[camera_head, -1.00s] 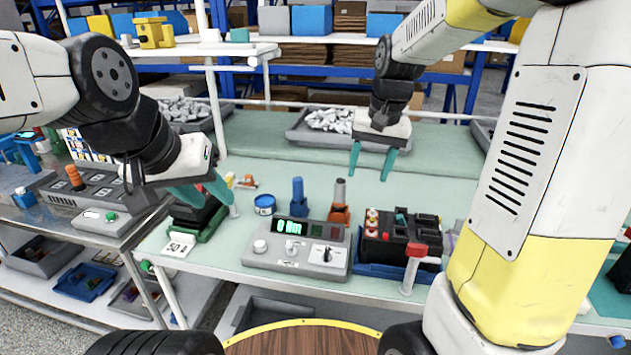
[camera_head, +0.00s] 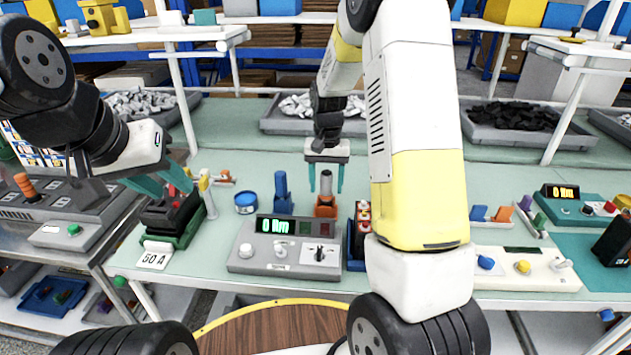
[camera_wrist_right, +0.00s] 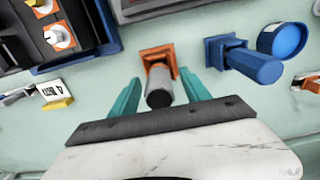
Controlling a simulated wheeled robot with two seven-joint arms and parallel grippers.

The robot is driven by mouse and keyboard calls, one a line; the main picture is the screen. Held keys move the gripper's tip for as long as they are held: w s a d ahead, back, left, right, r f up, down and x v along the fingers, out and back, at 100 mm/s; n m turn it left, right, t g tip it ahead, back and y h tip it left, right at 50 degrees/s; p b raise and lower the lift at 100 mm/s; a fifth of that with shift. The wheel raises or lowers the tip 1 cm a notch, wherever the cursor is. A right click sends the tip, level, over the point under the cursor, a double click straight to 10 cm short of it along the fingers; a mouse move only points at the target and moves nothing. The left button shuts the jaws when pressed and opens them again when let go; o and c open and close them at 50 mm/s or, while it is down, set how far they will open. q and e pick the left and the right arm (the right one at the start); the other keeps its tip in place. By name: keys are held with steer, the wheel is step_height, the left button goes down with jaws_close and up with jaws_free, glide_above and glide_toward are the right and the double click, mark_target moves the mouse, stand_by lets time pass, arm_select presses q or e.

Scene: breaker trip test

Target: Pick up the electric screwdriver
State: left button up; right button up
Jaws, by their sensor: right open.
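A grey, dark-topped cylindrical tool, which looks like the electric screwdriver (camera_head: 326,183), stands upright in an orange holder (camera_head: 326,207) on the bench. My right gripper (camera_head: 326,189) points down over it with its teal fingers apart, one on each side. In the right wrist view the tool (camera_wrist_right: 159,88) lies between the open fingers (camera_wrist_right: 161,84), with a gap visible on both sides. The orange holder (camera_wrist_right: 157,56) shows beyond it. My left gripper (camera_head: 172,188) is at the left, fingers apart and empty, above the black and green 50 A unit (camera_head: 172,222).
A blue tool in a blue holder (camera_head: 281,192) stands close left of the orange holder, with a blue tape roll (camera_head: 246,202) beyond. A grey meter box (camera_head: 285,256) sits in front. Bins line the back.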

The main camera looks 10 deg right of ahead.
steer(key=shift+f, duration=0.4)
steer(key=shift+c, duration=0.5)
jaws_close()
steer(key=shift+r, duration=0.1)
